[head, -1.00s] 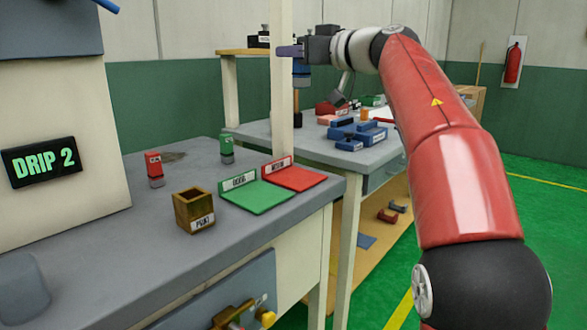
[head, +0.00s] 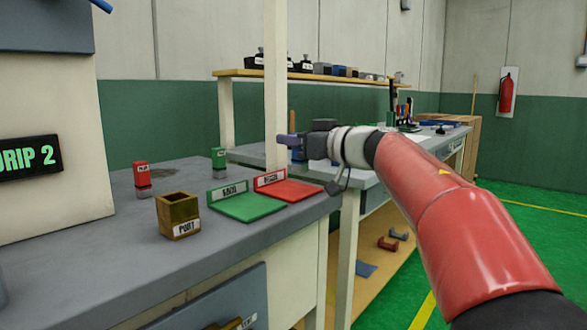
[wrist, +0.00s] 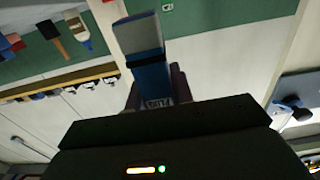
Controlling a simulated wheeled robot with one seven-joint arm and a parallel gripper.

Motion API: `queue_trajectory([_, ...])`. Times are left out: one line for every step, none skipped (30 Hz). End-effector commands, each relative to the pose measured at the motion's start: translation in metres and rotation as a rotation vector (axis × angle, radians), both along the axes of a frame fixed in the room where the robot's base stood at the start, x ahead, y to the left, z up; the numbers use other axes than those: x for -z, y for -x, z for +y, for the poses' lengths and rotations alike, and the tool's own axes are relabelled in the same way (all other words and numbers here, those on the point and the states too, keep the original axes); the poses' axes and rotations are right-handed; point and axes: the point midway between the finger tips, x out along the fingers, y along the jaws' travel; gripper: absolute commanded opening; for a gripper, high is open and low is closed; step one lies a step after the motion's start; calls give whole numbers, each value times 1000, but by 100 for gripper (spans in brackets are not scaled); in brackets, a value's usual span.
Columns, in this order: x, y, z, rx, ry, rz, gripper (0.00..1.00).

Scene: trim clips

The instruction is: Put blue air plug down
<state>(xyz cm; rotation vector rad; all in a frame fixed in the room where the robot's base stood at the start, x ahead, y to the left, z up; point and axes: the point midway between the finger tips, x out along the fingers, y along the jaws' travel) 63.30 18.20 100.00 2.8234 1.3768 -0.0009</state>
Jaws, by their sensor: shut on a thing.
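My gripper (head: 290,141) is shut on the blue air plug (wrist: 152,78). In the wrist view the plug has a blue body, a black band, a paler end and a white label near the purple fingers. In the head view the plug is small and mostly hidden by the gripper. The gripper is in the air near the white post (head: 277,100), at the bench's far right corner, seen above the red tray (head: 295,192). A green tray (head: 245,207) lies beside the red one. Both have white labels on raised back edges.
A red plug (head: 142,175) and a green plug (head: 219,158) stand on the grey bench (head: 130,250). A labelled wooden box (head: 178,214) stands at the front. A second bench (head: 365,178) lies behind my arm. A shelf (head: 300,75) holds several items.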

Motion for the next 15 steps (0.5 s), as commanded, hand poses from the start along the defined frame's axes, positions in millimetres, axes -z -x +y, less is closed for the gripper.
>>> queue_trajectory([4, 0, 0, 0, -1, 1, 0])
queue_trajectory([8, 0, 0, 0, -1, 1, 0])
queue_trajectory([13, 0, 0, -1, -1, 1, 0])
queue_trajectory([18, 0, 0, 0, -1, 1, 0])
queue_trajectory([24, 0, 0, -1, 0, 2, 0])
queue_trajectory([30, 0, 0, -1, 0, 1, 0])
queue_trajectory([35, 0, 0, -1, -1, 1, 0])
queue_trajectory([39, 0, 0, -1, -1, 2, 0])
queue_trajectory([42, 0, 0, -1, -1, 0, 0])
queue_trajectory([42, 1, 0, -1, -1, -1, 0])
queue_trajectory([42, 1, 0, -1, 0, -1, 0])
queue_trajectory([41, 1, 0, 0, 0, -1, 0])
queue_trajectory([41, 1, 0, 0, 0, -1, 0])
queue_trajectory([41, 1, 0, 0, 0, -1, 0])
queue_trajectory([41, 0, 0, 0, 0, -1, 0])
